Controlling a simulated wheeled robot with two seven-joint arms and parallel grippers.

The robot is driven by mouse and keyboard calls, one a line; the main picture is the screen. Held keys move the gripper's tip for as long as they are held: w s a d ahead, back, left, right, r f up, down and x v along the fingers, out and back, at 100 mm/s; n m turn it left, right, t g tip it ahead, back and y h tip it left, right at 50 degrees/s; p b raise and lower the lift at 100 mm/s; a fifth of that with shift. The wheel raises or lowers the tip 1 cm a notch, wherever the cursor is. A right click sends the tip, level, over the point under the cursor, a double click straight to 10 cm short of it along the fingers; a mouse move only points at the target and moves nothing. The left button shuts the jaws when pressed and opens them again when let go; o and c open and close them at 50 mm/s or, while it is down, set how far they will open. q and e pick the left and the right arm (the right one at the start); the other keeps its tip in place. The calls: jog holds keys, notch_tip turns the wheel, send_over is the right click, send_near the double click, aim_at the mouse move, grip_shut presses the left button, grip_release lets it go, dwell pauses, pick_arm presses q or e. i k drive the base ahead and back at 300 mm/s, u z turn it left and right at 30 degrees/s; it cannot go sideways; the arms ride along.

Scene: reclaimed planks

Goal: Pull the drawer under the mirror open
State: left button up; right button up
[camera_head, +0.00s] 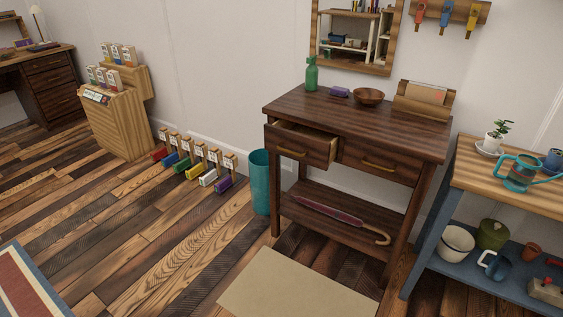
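A dark wooden console table (345,112) stands against the wall below a wood-framed mirror (352,66). It has two drawers side by side. The left drawer (318,151) sticks out part way, and a strip of its inside shows. A brass-coloured bar handle (292,153) is on its front. The right drawer (400,171) looks closed flush and has a similar handle (379,167). Neither of my grippers shows in the head view.
A green bottle (311,74), a bowl (369,97) and a letter holder (424,106) stand on the table. An umbrella (335,214) lies on its lower shelf. A teal bin (260,185) stands left; a blue-framed bench (427,225) stands right. A beige mat (290,287) covers floor in front.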

aim_at(318, 149)
jog(key=u, duration=0.45)
jog(key=i, duration=1.45)
jog(key=z, duration=0.4)
